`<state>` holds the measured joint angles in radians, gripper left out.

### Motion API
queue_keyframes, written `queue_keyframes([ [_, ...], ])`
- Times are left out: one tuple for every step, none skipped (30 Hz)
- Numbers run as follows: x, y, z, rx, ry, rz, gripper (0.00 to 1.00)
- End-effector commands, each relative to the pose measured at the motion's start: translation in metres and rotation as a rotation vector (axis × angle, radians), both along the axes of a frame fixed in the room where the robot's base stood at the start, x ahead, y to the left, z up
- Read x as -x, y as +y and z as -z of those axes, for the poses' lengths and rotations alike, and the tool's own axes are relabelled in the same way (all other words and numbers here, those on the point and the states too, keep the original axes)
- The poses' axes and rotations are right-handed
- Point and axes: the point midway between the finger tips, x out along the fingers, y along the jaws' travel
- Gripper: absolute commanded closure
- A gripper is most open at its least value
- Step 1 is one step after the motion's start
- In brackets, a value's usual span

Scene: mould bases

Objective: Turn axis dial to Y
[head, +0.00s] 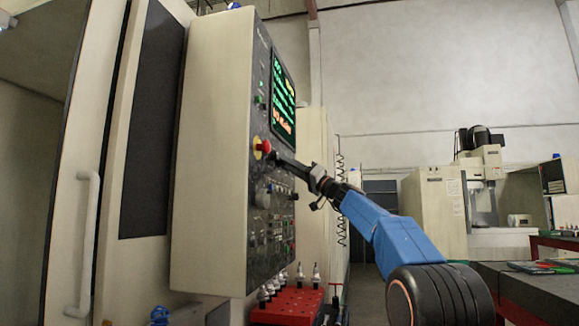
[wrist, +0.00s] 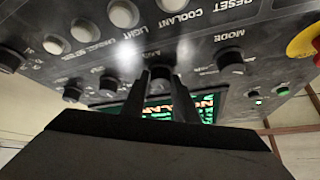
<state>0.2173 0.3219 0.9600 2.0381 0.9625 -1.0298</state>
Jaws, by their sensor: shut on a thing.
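The axis dial (wrist: 161,73) is a small dark knob on the black control panel (wrist: 200,40), under a blurred label that seems to read AXIS. My gripper (wrist: 161,82) has one dark finger on each side of the knob and is shut on it. In the head view my gripper (head: 278,159) reaches the panel face from the right, just below the red emergency stop (head: 264,146). The dial is hidden there. Its pointer and the position letters cannot be made out in either view.
In the wrist view the mode dial (wrist: 230,60) sits right of my gripper, and another dark knob (wrist: 108,84) sits left. White buttons (wrist: 172,6) and the red-yellow emergency stop (wrist: 305,42) are near. A red tool rack (head: 290,305) stands below the panel.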

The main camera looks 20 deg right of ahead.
Motion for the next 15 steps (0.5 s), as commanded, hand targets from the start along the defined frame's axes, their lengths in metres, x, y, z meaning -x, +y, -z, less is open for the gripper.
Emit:
queue_keyframes([
  [-0.0004, 0.0004, 0.0010, 0.001, 0.001, -0.001, 0.96],
  [-0.0004, 0.0004, 0.0010, 0.001, 0.001, -0.001, 0.96],
  [-0.0004, 0.0004, 0.0010, 0.001, 0.001, -0.001, 0.71],
  [-0.0004, 0.0004, 0.0010, 0.001, 0.001, -0.001, 0.64],
  [-0.0004, 0.0004, 0.0010, 0.001, 0.001, -0.001, 0.57],
  [-0.0004, 0.0005, 0.0008, 0.001, 0.001, -0.001, 0.55],
  [-0.0003, 0.0005, 0.0008, 0.000, 0.001, -0.001, 0.55],
  [-0.0003, 0.0005, 0.0007, 0.000, 0.001, -0.001, 0.55],
  [-0.0002, 0.0004, 0.0006, 0.000, 0.001, -0.001, 0.55],
  [-0.0002, 0.0004, 0.0006, 0.000, 0.001, -0.001, 0.55],
  [-0.0003, 0.0004, 0.0005, 0.000, 0.001, -0.001, 0.55],
  [-0.0002, 0.0004, 0.0005, 0.000, 0.001, -0.001, 0.55],
  [-0.0001, 0.0003, 0.0005, 0.000, 0.001, -0.001, 0.55],
  [0.0001, 0.0000, 0.0005, 0.000, 0.001, -0.001, 0.55],
  [0.0006, -0.0006, 0.0009, 0.000, 0.002, 0.000, 0.55],
])
